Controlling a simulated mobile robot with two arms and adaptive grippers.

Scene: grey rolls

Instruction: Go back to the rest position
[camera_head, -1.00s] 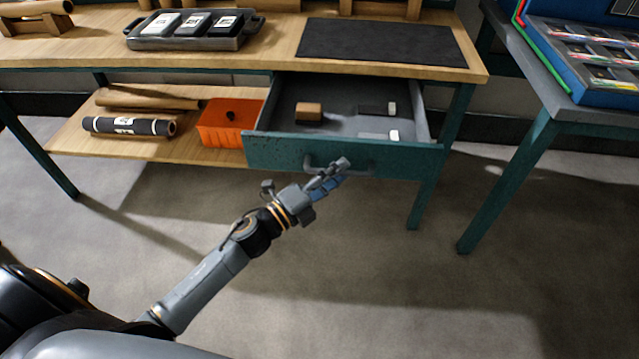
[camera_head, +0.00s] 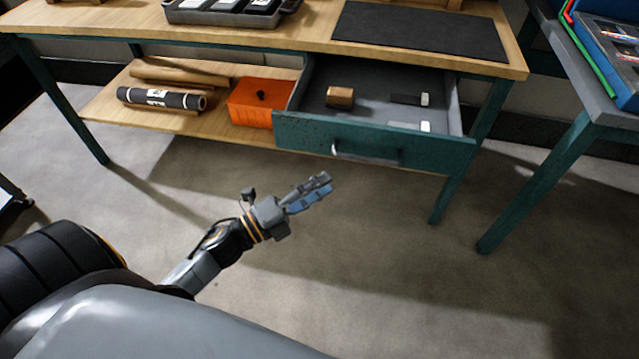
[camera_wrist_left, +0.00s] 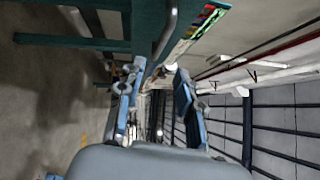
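My left gripper (camera_head: 318,187) is in front of and below the open drawer, apart from its handle (camera_head: 365,157). In the left wrist view, its two fingers (camera_wrist_left: 156,92) stand apart with nothing between them. The teal drawer (camera_head: 374,140) is pulled out from under the workbench. A curved grey bar that looks like the drawer handle (camera_wrist_left: 166,32) shows beyond the fingers in the left wrist view. My right gripper is not in view.
The drawer holds a brown block (camera_head: 340,97) and dark pieces with white ends (camera_head: 408,99). An orange box (camera_head: 250,110) and rolls (camera_head: 160,98) lie on the lower shelf (camera_head: 110,105). A second table (camera_head: 597,112) stands at the right. The floor around my arm is clear.

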